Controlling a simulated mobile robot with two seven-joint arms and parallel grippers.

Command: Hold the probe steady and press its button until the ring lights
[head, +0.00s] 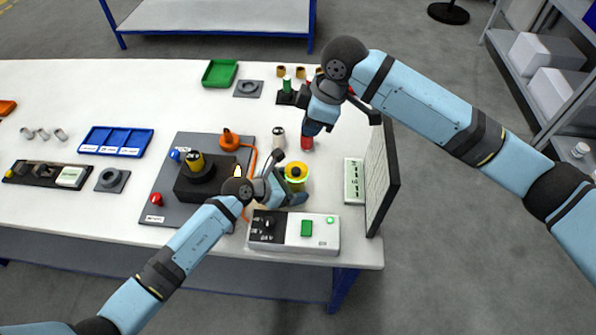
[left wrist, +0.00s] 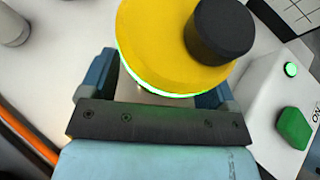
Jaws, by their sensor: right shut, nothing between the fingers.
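The probe (head: 296,171) has a wide yellow head with a dark round button (left wrist: 222,32) on it. It stands near the table's front right. A bright green ring (left wrist: 150,86) glows along the lower edge of the yellow head. My left gripper (head: 289,191) has its blue fingers on both sides of the probe's pale body, below the head, and is shut on it. The yellow head hides most of the grip in the left wrist view. My right gripper (head: 312,126) is shut and empty, above and behind the probe, beside a red-based cylinder (head: 307,145), apart from the button.
A control box (head: 325,232) with a green button and a lit green lamp stands in front of the probe. A grey board (head: 217,207) with a black fixture lies left. An upright panel (head: 380,185) and a small display (head: 354,181) stand right. A metal cylinder (head: 279,138) stands behind.

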